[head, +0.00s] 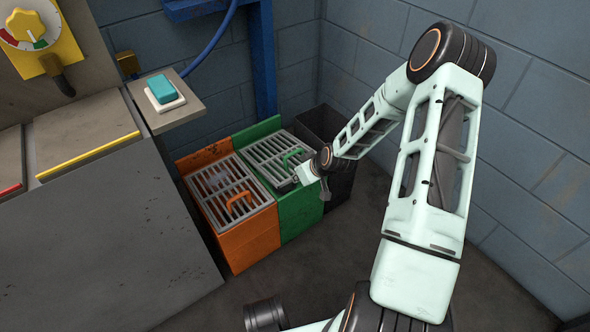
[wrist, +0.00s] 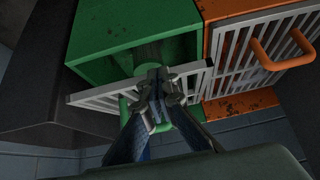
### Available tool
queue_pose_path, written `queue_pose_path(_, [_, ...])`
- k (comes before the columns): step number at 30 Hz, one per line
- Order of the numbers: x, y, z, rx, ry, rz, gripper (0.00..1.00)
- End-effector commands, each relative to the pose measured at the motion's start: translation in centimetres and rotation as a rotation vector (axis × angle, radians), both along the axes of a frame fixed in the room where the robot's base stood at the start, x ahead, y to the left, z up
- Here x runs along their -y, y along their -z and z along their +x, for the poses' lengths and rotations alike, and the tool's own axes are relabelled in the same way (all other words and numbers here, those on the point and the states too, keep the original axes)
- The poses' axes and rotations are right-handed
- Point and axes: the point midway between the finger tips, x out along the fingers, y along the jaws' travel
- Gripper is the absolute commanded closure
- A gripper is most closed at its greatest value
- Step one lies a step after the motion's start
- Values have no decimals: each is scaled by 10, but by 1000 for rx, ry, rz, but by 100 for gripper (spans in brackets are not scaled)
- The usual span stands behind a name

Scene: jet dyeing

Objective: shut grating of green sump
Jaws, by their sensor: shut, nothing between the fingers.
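The green sump (head: 300,215) stands between an orange sump and a black one. Its grey slatted grating (head: 268,152) with a green handle (head: 290,158) sits at its top. In the wrist view the grating (wrist: 98,98) is tilted away from the green box (wrist: 115,28), with a gap showing the dark inside, so it stands partly open. My gripper (wrist: 158,74) is shut and empty, in front of the grating beside the green handle (wrist: 160,127). The fingers overlap the handle in view; I cannot tell if they touch it. In the head view the fingertips are hard to make out near the front right corner.
The orange sump (head: 252,243) with its grating (head: 213,187) and orange handle (head: 239,200) adjoins on the left. A black sump (head: 340,190) adjoins on the right, partly behind my arm. A grey machine with a teal button (head: 161,88) stands left. Block walls close the corner.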

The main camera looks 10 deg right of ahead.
Motion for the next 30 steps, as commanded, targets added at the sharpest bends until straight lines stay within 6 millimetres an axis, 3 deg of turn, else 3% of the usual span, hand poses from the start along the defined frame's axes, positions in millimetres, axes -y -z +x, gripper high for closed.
queue_pose_path(12, [1, 29, -4, -2, -4, -5, 100])
queue_pose_path(30, [2, 35, -5, -3, -3, -6, 100])
